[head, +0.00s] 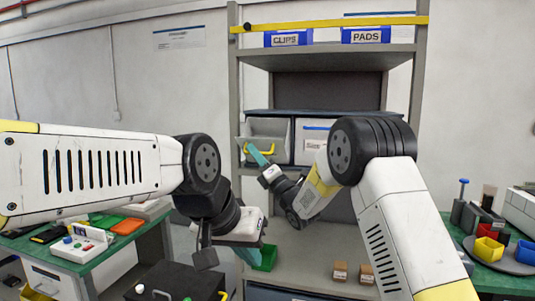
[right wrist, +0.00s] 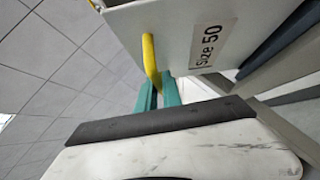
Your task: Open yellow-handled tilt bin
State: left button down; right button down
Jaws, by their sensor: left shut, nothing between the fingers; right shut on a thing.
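The pale tilt bin (head: 269,127) with the yellow handle (head: 262,149) is at the left of the middle shelf in the head view. Its front appears tilted outward, but my right arm hides part of it. In the right wrist view its front (right wrist: 186,30) carries a "Size 50" label and the yellow handle (right wrist: 150,58) stands out from it. My right gripper (head: 255,151) has its teal fingers (right wrist: 158,90) shut on the handle. My left gripper (head: 250,260) is shut and empty, low in front of the rack, apart from the bin.
Another labelled bin (head: 312,140) stands to the right on the same shelf. Blue CLIPS (head: 288,38) and PADS (head: 366,35) bins are on top. Small brown boxes (head: 340,271) sit on the lower shelf. Green worktables (head: 100,255) flank both sides.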

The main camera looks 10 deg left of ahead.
jog(key=c, duration=1.8)
grip_release()
jog(key=shift+a, duration=0.1)
jog(key=v, duration=0.8)
